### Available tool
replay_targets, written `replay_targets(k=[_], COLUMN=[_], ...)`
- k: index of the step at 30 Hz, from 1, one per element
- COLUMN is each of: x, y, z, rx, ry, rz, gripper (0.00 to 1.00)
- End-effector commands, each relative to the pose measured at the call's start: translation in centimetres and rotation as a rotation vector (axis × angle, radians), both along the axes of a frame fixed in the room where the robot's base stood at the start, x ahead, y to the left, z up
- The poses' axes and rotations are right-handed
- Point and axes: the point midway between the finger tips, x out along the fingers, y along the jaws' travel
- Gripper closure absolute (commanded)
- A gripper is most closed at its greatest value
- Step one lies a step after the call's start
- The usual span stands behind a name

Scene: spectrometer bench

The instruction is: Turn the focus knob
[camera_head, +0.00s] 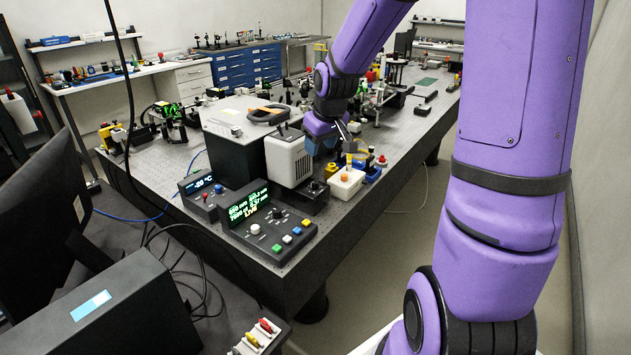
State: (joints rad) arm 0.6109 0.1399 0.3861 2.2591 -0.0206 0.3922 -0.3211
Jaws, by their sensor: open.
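I cannot tell for sure which part is the focus knob; several small knobs show near my gripper and are too small to read. My gripper (345,134) is at the end of the purple arm, above the right edge of the optical bench (160,170), just right of the white instrument housing (289,158). It is open, and its fingertips are small and partly hidden by my wrist. Below it stand a white box with an orange button (346,183) and a blue mount with a red knob (377,165). A small dark box with a knob (313,195) sits before the housing.
A control panel (268,224) with a green display, a white knob and coloured buttons stands at the bench's near corner. A dark box with a pale top (236,153) stands behind it. A monitor (45,225) fills the left. Floor (412,222) right of the bench is clear.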

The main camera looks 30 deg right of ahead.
Motion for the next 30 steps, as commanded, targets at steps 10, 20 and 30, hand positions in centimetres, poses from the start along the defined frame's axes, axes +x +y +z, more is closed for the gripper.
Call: replay_targets(k=[10,20,30], x=[3.7,4.8,7.0], y=[-4.1,-4.2,-4.0], z=[-6.2,-8.7,-14.1], rx=[0.073,0.081,0.080], ry=[-0.026,-0.028,-0.027], rz=[0.001,0.003,0.002], gripper=[0.52,0.52,0.52])
